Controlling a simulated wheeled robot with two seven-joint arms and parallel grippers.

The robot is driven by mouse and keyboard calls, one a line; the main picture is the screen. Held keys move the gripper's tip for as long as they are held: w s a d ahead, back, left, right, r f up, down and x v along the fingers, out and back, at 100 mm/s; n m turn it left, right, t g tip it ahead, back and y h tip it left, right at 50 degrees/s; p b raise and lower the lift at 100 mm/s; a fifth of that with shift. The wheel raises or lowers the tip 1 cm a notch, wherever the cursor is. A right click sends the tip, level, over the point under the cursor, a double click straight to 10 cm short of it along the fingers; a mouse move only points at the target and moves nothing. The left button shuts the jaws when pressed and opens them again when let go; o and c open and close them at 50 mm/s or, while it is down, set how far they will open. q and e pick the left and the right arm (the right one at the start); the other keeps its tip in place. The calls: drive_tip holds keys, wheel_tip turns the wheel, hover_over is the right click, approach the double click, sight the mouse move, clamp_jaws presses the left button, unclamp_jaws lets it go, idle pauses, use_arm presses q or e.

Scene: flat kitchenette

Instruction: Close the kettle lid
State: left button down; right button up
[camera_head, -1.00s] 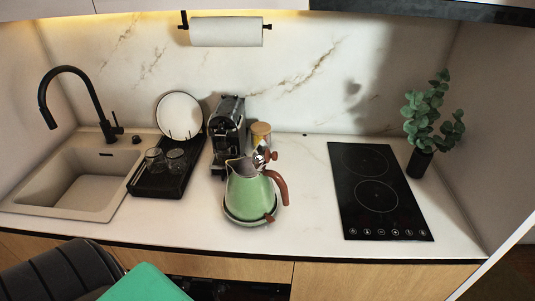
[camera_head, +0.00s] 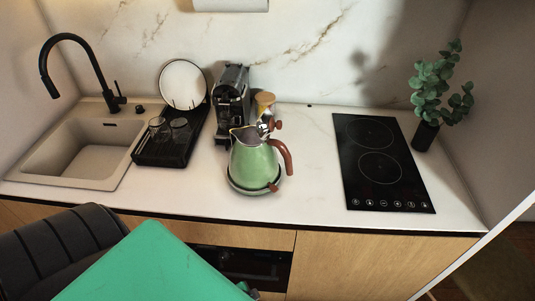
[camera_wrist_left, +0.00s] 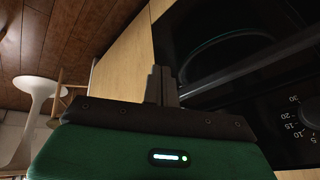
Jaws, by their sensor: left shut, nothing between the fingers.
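The green kettle (camera_head: 256,163) stands on its round base on the counter, with its brown handle on the right and spout on the left. Its shiny lid (camera_head: 266,122) is open, tilted up at the back of the rim, with a brown knob on its right side. My left gripper (camera_wrist_left: 161,85) shows in the left wrist view with its two dark fingers together and nothing between them. It is in front of the cabinet and oven front, away from the kettle. In the head view its fingers cannot be clearly made out. My right gripper is not in view.
A coffee machine (camera_head: 231,103) and a wooden-topped jar (camera_head: 264,100) stand behind the kettle. A drying rack (camera_head: 168,150) with glasses and a plate is left, beside the sink (camera_head: 72,148). The cooktop (camera_head: 382,165) and a plant (camera_head: 438,90) are right. Counter right of the kettle is clear.

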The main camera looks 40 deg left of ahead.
use_arm(q)
drive_tip(key=w+a+r+m+t, duration=0.1)
drive_tip(key=w+r, duration=0.2)
drive_tip(key=r, duration=0.7)
drive_tip(key=w+r+m+t, duration=0.1)
drive_tip(key=w+r+t, duration=0.15)
drive_tip(key=r, duration=0.75)
drive_tip(key=w+a+r+m+t, duration=0.1)
drive_tip(key=w+r, duration=0.2)
drive_tip(key=r, duration=0.7)
drive_tip(key=m+t+y, duration=0.1)
drive_tip(key=m+t, duration=0.8)
approach(277, 126)
drive_tip(key=s+d, duration=0.4)
drive_tip(key=s, duration=0.1)
drive_tip(key=shift+g, duration=0.25)
drive_tip(key=w+a+p, duration=0.1)
drive_tip(key=w, duration=0.2)
drive_tip(key=w+a+p, duration=0.1)
drive_tip(key=w+p, duration=0.1)
drive_tip(key=w, duration=0.2)
drive_tip(key=w+a+p, duration=0.1)
drive_tip(key=w+a, duration=0.1)
drive_tip(key=w, duration=0.2)
drive_tip(key=shift+r, duration=0.1)
drive_tip(key=shift+a, duration=0.45)
drive_tip(key=shift+w+d, duration=0.1)
